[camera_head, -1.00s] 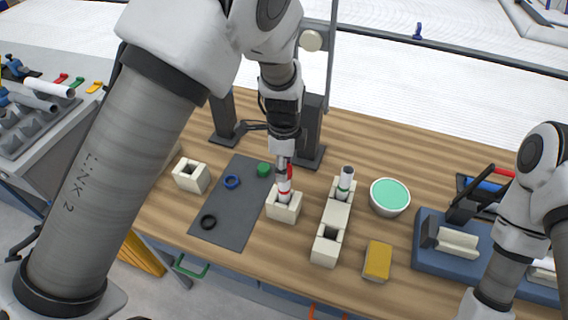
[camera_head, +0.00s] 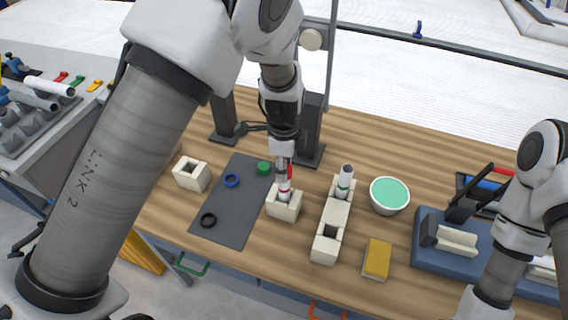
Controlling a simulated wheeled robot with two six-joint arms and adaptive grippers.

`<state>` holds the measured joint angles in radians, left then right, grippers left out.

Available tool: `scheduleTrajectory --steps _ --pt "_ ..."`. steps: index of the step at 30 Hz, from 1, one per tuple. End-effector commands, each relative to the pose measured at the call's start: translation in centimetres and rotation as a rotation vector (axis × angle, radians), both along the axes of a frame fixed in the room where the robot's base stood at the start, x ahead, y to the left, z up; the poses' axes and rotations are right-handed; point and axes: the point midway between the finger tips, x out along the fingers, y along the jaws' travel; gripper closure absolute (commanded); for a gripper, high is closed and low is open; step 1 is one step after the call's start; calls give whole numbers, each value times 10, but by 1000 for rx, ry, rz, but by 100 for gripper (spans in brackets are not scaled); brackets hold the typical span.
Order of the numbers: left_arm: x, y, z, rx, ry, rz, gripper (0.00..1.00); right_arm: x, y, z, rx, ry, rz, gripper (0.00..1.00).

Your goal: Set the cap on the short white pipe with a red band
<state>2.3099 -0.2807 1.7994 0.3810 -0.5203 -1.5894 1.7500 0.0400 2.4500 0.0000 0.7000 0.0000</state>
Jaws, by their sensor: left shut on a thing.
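The short white pipe with a red band (camera_head: 284,194) stands upright in a beige block (camera_head: 284,209) near the middle of the table. My left gripper (camera_head: 284,172) points down right above the pipe and is shut on a small red piece, the cap (camera_head: 290,172). The near finger covers much of the cap, so I cannot tell whether it touches the pipe's top. My right arm shows at the right edge, but its gripper is not clearly visible.
A green cap (camera_head: 263,168), blue ring (camera_head: 231,180) and black ring (camera_head: 208,220) lie on a grey mat (camera_head: 239,215). A bowl (camera_head: 390,195) and yellow sponge (camera_head: 377,259) are to the right.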

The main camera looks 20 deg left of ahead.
Motion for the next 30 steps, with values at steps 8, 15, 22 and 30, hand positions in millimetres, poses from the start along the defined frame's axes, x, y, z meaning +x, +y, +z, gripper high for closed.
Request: scheduleTrajectory --steps 8,15,22,30 --pt "0 0 0 0 0 0 77 0 0 0 0 0 0 60" --pt "0 0 0 0 0 0 30 0 0 0 0 0 0 60" --pt "0 0 0 0 0 0 5 0 0 0 0 0 0 60" --pt "0 0 0 0 0 0 5 0 0 0 0 0 0 60"
